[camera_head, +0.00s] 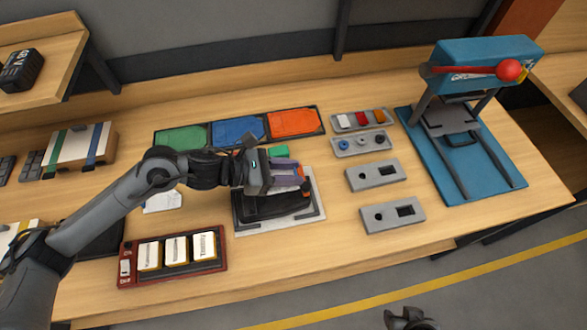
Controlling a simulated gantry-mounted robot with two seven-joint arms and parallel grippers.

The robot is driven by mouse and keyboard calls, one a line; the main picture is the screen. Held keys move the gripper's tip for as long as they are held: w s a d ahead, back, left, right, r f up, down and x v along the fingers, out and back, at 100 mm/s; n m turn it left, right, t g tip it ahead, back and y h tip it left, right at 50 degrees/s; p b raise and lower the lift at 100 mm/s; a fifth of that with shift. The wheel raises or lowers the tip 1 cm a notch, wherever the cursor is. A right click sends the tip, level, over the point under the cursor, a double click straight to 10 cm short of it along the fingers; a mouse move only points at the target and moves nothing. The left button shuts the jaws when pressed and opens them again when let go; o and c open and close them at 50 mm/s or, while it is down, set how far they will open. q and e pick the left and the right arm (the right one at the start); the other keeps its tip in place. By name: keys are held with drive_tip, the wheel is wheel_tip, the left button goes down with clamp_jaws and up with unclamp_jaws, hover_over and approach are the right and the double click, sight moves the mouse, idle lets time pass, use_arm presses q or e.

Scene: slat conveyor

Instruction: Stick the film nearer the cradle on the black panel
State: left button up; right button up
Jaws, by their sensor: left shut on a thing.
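The black panel (262,209) lies in a pale grey cradle (312,213) at the middle of the table. My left gripper (301,172) is over the far part of the panel, its fingers pointing right, shut on a thin piece that I take for the film. The fingers hide most of that piece, and I cannot tell whether it touches the panel. A small green patch (278,151) shows just beyond the fingers. A white sheet (162,203) lies left of the cradle under my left arm. Part of my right gripper (410,319) shows at the bottom edge, its jaws unclear.
Green, blue and orange pads (238,131) lie behind the cradle. Grey fixture blocks (392,215) stand to its right, then a blue press (470,150) with a red knob. A red tray (125,271) with white blocks is front left. Bare table lies right of the cradle.

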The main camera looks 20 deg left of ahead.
use_arm(q)
drive_tip(key=shift+a+f, duration=0.15)
drive_tip(key=shift+f, duration=0.6)
drive_tip(key=b, duration=0.2)
hover_over(288, 196)
drive_tip(key=shift+f, duration=2.35)
drive_tip(key=shift+b, duration=0.4)
drive_tip(key=shift+f+b, duration=0.3)
drive_tip(key=shift+f+b, duration=0.25)
drive_tip(key=shift+b, duration=0.1)
drive_tip(key=shift+f+b, duration=0.4)
drive_tip(key=shift+b, duration=0.1)
drive_tip(key=shift+f+b, duration=0.25)
drive_tip(key=shift+b, duration=0.25)
